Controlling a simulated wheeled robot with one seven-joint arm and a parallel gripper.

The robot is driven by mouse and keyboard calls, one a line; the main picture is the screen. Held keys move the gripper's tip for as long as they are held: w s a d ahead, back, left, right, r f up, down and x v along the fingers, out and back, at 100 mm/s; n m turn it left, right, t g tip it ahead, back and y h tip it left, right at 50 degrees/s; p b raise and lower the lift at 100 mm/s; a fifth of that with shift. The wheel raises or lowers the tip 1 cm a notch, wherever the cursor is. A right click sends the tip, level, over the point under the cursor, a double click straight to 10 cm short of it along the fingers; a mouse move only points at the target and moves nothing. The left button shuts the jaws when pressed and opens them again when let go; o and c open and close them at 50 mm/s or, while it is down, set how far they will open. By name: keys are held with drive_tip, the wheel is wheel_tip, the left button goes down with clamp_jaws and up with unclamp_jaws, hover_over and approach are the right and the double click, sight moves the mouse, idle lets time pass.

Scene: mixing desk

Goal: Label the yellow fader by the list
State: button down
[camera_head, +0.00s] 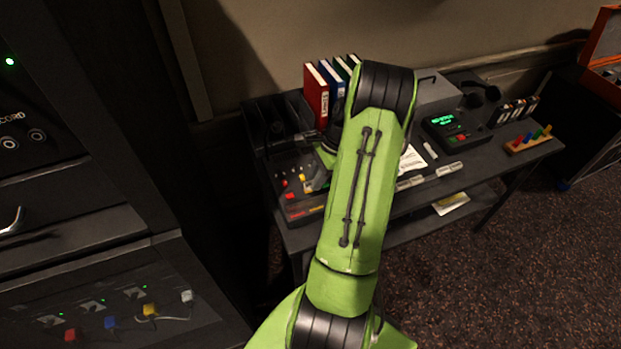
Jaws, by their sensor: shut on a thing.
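The mixing desk (291,207) lies at the left end of the dark table, with small red and yellow caps on it. A yellow cap (302,177) shows left of my arm; I cannot tell whether it is the yellow fader. A white sheet with print (411,161), perhaps the list, lies right of my arm and is partly covered by it. Several small white labels (449,168) lie along the table's front edge. My gripper (325,156) shows only in part, above the mixing desk beside the arm. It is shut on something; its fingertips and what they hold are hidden.
Red, blue and green binders (317,94) stand at the back. A black device with a green display (456,128) and a rack of coloured pegs (528,139) are at right. A dark cabinet (80,200) stands close on the left. A paper (451,204) lies on the lower shelf.

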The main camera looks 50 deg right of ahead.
sight(313, 199)
drive_tip(key=shift+s+d+f+b, duration=0.15)
drive_tip(key=shift+d+f+b, duration=0.2)
drive_tip(key=shift+f+b, duration=0.4)
drive_tip(key=shift+b+x, duration=0.7)
drive_tip(key=shift+x, duration=0.1)
wheel_tip(313, 199, down, 3)
drive_tip(key=b, duration=0.2)
drive_tip(key=shift+s+d+r+b, duration=0.1)
drive_tip(key=shift+r+b, duration=0.05)
drive_tip(key=shift+b, duration=0.15)
drive_tip(key=shift+r+p, duration=0.15)
drive_tip(key=shift+p, duration=0.5)
drive_tip(key=shift+f, duration=0.35)
drive_tip(key=c, duration=0.9)
unclamp_jaws()
